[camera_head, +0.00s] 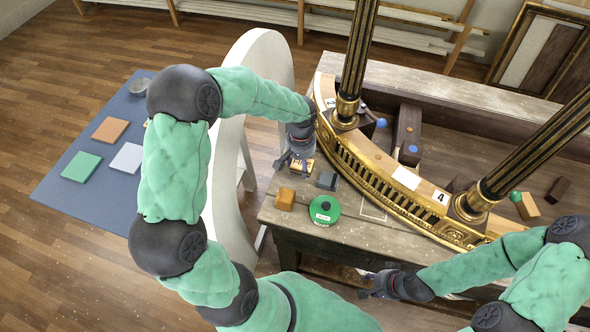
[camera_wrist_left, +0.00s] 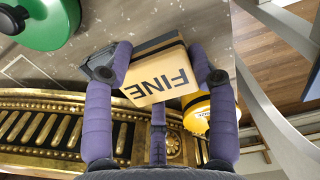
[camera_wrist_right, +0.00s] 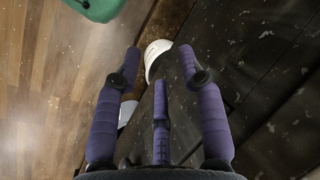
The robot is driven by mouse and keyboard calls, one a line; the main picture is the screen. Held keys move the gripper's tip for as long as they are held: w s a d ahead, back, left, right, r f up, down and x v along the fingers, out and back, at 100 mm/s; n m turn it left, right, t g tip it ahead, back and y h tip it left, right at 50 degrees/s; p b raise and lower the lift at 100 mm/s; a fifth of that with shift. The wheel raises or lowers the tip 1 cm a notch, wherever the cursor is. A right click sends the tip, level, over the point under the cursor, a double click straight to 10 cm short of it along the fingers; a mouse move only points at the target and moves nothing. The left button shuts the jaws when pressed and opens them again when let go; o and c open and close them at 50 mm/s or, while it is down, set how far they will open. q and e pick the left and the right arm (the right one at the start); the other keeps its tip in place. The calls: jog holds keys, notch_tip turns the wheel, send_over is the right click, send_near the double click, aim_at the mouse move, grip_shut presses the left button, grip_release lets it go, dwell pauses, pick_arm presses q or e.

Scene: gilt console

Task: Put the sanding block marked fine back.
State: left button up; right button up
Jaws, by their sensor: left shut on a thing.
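The tan sanding block marked FINE (camera_wrist_left: 155,82) sits between the fingers of my left gripper (camera_wrist_left: 166,70), which is shut on it. In the head view my left gripper (camera_head: 297,157) is at the left end of the workbench, with the block (camera_head: 302,167) mostly hidden under it. I cannot tell whether the block touches the bench. A pale rectangular outline (camera_head: 373,211) is drawn on the bench right of the green round tin. My right gripper (camera_head: 378,284) is open and empty by the bench's front edge; its spread fingers show in the right wrist view (camera_wrist_right: 160,65).
A large white curved piece (camera_head: 225,170) stands left.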

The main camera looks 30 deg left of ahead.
aim_at(295, 169)
pick_arm(q)
jog(key=shift+w+a+f, duration=0.15)
jog(key=shift+a+f, duration=0.8)
jog(key=shift+f, duration=0.2)
jog(key=shift+a+f+b, duration=0.2)
jog(key=shift+f+b, duration=0.25)
jog(key=shift+f, duration=1.3)
jog(key=shift+f, duration=0.2)
jog(key=o, duration=1.2)
jog(key=shift+r, duration=0.1)
jog(key=shift+r, duration=0.1)
